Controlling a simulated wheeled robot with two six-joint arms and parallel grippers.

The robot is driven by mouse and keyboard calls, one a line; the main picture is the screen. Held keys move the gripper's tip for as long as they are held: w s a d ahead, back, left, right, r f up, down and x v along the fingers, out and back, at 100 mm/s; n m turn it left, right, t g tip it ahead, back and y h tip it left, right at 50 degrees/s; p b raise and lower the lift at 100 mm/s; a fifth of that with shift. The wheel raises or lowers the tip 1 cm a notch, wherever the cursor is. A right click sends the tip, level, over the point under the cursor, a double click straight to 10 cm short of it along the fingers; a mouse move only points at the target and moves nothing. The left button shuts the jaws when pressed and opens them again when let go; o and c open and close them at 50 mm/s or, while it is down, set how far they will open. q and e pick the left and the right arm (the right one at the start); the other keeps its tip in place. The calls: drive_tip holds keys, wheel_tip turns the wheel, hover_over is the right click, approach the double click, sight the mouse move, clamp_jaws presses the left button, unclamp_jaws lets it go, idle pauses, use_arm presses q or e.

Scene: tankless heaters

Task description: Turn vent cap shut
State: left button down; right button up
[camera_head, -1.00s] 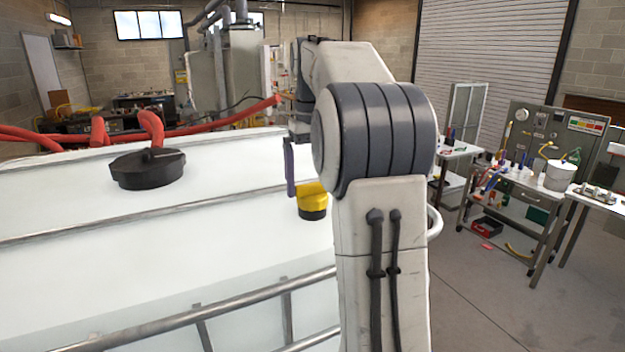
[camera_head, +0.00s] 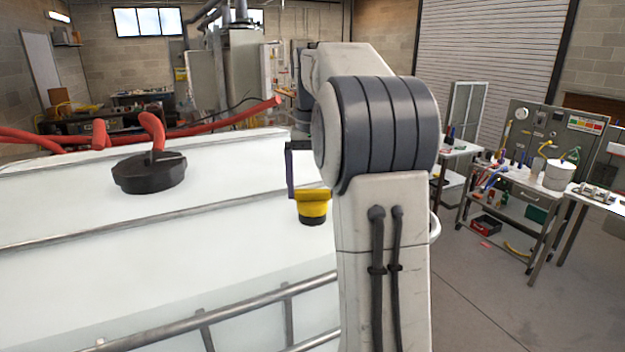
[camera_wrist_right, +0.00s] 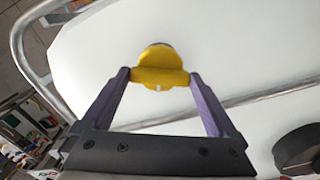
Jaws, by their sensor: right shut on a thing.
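The vent cap (camera_head: 312,209) is yellow over a dark base and stands on the white tank (camera_head: 90,220) near its right edge. In the right wrist view the cap (camera_wrist_right: 160,66) sits between the purple fingertips of my right gripper (camera_wrist_right: 160,78). The fingers touch the cap's two sides, and the gripper is shut on it. In the head view, one purple finger (camera_head: 290,172) shows at the cap's left; my arm hides the rest of the gripper. My left gripper is not in view.
Metal rails (camera_head: 230,312) run along the tank's front. A cart (camera_head: 520,185) with tools and a grey floor lie to the right.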

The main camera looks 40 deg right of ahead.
sight(313, 189)
drive_tip(key=m+p, duration=0.2)
drive_tip(key=m, duration=0.4)
drive_tip(key=shift+r+m, duration=0.15)
drive_tip(key=shift+m, duration=0.15)
drive_tip(key=m+p, duration=0.1)
drive_tip(key=m, duration=0.2)
drive_tip(key=shift+p, duration=0.3)
drive_tip(key=shift+m+p, duration=0.4)
drive_tip(key=shift+m, duration=1.4)
drive_tip(key=o, duration=1)
drive_tip(key=shift+r, duration=0.3)
wheel_tip(313, 189, up, 10)
drive_tip(key=shift+f+b, duration=0.15)
drive_tip(key=shift+b, duration=0.15)
